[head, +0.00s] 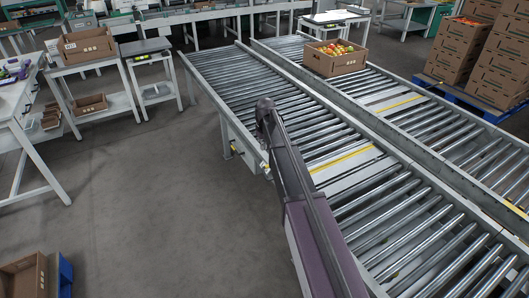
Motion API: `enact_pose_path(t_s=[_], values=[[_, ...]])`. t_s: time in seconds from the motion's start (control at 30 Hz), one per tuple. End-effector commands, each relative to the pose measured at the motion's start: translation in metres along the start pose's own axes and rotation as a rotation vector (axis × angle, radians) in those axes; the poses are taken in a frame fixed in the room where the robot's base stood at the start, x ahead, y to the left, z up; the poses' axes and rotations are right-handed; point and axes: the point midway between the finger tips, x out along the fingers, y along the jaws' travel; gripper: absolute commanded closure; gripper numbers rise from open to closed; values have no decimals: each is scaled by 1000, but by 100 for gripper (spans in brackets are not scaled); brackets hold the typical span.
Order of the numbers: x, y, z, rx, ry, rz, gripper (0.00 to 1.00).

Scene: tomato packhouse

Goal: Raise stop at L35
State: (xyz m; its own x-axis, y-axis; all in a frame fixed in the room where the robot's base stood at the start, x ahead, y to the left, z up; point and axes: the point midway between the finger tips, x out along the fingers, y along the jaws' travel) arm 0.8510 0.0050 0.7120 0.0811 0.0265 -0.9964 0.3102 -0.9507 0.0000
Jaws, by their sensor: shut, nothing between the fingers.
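Two roller conveyor lanes run side by side. The near lane (228,76) has a pale flat plate with a yellow stripe (343,159) across it, and the far lane has a similar plate with a yellow stripe (399,103). Both stripes look level with the rollers. No label reading L35 is legible. My gripper (265,108) is the dark end of my arm, over the near lane's left edge. It is shut and empty, and its fingers are hard to make out. A pale box (243,144) is fixed at the lane's left side, partly behind my arm.
A carton of tomatoes (334,58) sits on the far lane. Stacked cartons (492,55) stand on a blue pallet at right. Worktables with a carton (87,46) are at left, and an open carton (24,276) lies lower left. The floor between is clear.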

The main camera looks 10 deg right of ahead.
Motion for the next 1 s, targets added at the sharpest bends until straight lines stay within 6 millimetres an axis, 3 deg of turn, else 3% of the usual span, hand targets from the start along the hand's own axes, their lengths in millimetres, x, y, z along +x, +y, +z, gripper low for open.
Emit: enact_pose_path(t_s=[1.0], values=[[77,0,0,0,0,0,100]])
